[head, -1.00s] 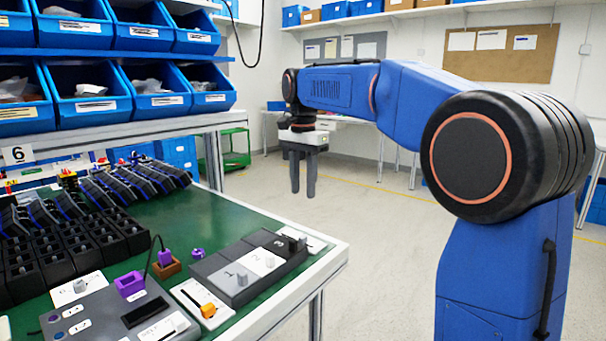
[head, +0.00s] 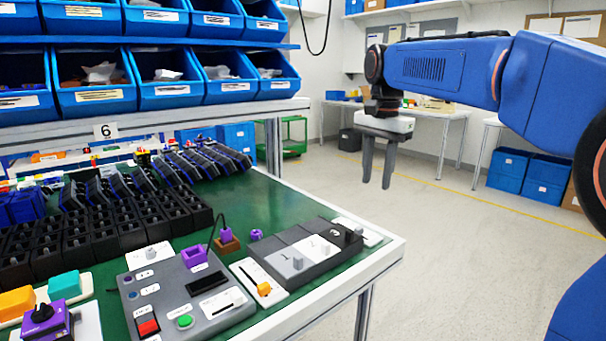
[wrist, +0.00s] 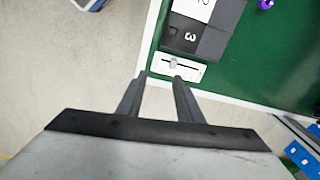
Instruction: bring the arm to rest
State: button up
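My arm reaches in from the right in the head view. My gripper (head: 377,186) hangs pointing down, past the table's right edge and over the floor in the picture. In the wrist view my gripper (wrist: 161,77) shows two fingers apart with nothing between them. A purple block with a dark knob (head: 42,313), which looks like a rotary switch, sits at the table's lower left. The grey block (head: 305,248) with numbered sections and small levers stands near the right corner. My gripper touches none of these.
The green table (head: 268,203) holds rows of black holders (head: 130,225) and a grey control panel (head: 185,290). A white plate with a small lever (wrist: 180,66) lies near the table edge, close to the fingertips in the wrist view. Blue bins (head: 165,90) stand behind.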

jog(key=s+d+f+n+t, duration=0.1)
jog(key=s+d+f+n, duration=0.1)
jog(key=s+f, duration=0.5)
jog(key=s+d+f+n+t, duration=0.1)
jog(key=s+f+n, duration=0.3)
jog(key=s+f, duration=0.4)
jog(key=s+d+f+n+t, duration=0.2)
jog(key=s+f, duration=0.6)
jog(key=s, duration=0.7)
jog(key=shift+s+d+n, duration=0.2)
jog(key=shift+d+n, duration=0.4)
jog(key=shift+d, duration=0.4)
